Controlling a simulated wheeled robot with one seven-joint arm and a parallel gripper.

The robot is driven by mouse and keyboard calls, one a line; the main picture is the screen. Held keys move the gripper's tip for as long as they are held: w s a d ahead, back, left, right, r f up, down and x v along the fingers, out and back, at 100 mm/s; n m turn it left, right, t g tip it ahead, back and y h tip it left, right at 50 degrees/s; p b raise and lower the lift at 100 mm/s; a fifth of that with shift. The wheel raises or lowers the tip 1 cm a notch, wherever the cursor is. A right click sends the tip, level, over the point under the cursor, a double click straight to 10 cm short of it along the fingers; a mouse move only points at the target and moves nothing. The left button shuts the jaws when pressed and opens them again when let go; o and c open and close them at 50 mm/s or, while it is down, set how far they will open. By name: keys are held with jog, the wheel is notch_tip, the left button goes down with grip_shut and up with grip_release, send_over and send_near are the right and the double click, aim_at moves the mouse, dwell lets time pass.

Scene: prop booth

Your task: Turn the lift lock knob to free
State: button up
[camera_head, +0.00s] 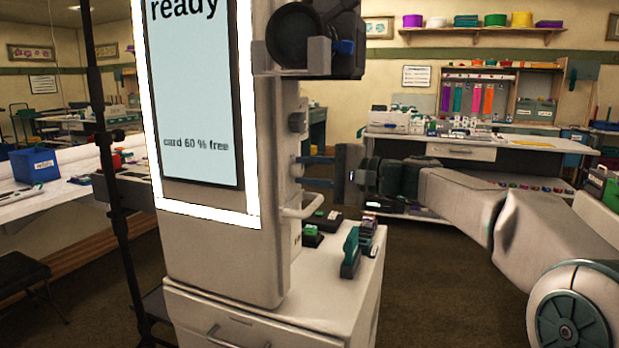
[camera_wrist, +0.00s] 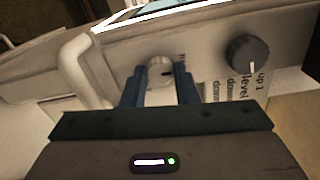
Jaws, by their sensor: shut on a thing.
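The lift lock knob, a small round light-grey knob (camera_wrist: 160,72) with a dark mark on its face, is on the side panel of the booth's tall screen housing (camera_head: 270,240). My gripper (camera_wrist: 160,80) has its two blue fingers on either side of this knob and is shut on it. In the head view my gripper (camera_head: 301,171) reaches in from the right to the housing's side, and the knob is mostly hidden there by the fingers. Label text beside the knob is partly covered by a finger, so its setting cannot be read.
A dark knob (camera_wrist: 247,52) with a white pointer sits to the right, by "up", "level" and "down" lettering. A pale bar handle (camera_wrist: 80,70) is left of my fingers. The screen (camera_head: 195,95) reads "ready". Below, a white cabinet (camera_head: 270,318) carries small items.

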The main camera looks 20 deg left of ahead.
dwell(0.4)
jog(key=o, duration=1)
jog(key=shift+d, duration=0.15)
jog(key=s+d, duration=0.1)
jog(key=d, duration=1.2)
jog(key=shift+d+r+p, duration=0.2)
jog(key=shift+d+p, duration=0.05)
jog(key=shift+p, duration=0.2)
jog(key=s+d+f+h+p, duration=0.2)
jog(key=s+f+h+p, duration=0.1)
jog(key=s+h+p, duration=0.25)
jog(key=s+d+f+h+p, duration=0.3)
jog(key=s+h+p, duration=0.1)
jog(key=s+p, duration=0.2)
jog(key=s+d+f+n+t+h+p, duration=0.1)
jog(key=s+d+f+n+h+p, duration=0.1)
jog(key=s+d+h+p, duration=0.6)
jog(key=s+d+p, duration=0.1)
jog(key=s+d, duration=0.5)
jog(key=d, duration=0.1)
jog(key=shift+d+f+p, duration=0.15)
jog(key=shift+f+p, duration=0.25)
